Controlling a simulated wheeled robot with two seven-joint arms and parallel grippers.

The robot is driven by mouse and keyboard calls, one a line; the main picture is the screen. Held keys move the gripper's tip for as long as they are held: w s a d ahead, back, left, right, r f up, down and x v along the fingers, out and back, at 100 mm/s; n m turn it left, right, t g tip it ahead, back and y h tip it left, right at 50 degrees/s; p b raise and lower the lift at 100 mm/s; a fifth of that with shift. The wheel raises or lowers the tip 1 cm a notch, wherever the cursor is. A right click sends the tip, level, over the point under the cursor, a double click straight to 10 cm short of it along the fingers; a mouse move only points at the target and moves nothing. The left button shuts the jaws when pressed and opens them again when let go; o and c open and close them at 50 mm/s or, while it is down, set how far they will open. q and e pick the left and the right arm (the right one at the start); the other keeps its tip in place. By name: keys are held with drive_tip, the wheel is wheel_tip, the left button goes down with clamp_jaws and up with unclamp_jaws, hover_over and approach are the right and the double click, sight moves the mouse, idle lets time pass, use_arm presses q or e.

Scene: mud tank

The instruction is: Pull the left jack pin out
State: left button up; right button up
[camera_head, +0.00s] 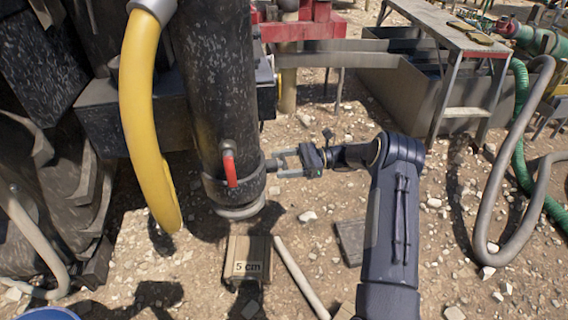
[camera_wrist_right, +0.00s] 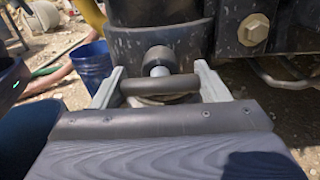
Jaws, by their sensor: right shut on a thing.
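The jack leg (camera_head: 222,90) is a thick black cylinder standing upright at the left of the head view, with a collar near its foot. The jack pin (camera_head: 271,164) sticks out from the right side of this collar. In the right wrist view the pin (camera_wrist_right: 160,70) has a round boss, a pale shaft and a dark crossbar handle. My right gripper (camera_head: 284,163) reaches it from the right. Its two grey fingers stand on either side of the handle in the wrist view (camera_wrist_right: 160,88), shut on it. The pin's inner end is hidden in the collar. My left gripper is out of view.
A red lever (camera_head: 229,168) hangs on the leg's front. A block marked "5 cm" (camera_head: 248,272) lies under the leg. A yellow hose (camera_head: 139,120) hangs at left. A metal bench (camera_head: 455,28) and grey hose (camera_head: 500,170) stand right. A blue bucket (camera_wrist_right: 92,68) shows behind.

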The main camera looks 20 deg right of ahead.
drive_tip(key=shift+c, duration=1)
drive_tip(key=shift+v, duration=2.75)
drive_tip(key=o, duration=1.4)
drive_tip(key=shift+d, duration=0.1)
drive_tip(key=p+v, duration=0.2)
drive_tip(key=v, duration=0.5)
drive_tip(key=shift+s+d, duration=0.1)
drive_tip(key=shift+d, duration=0.25)
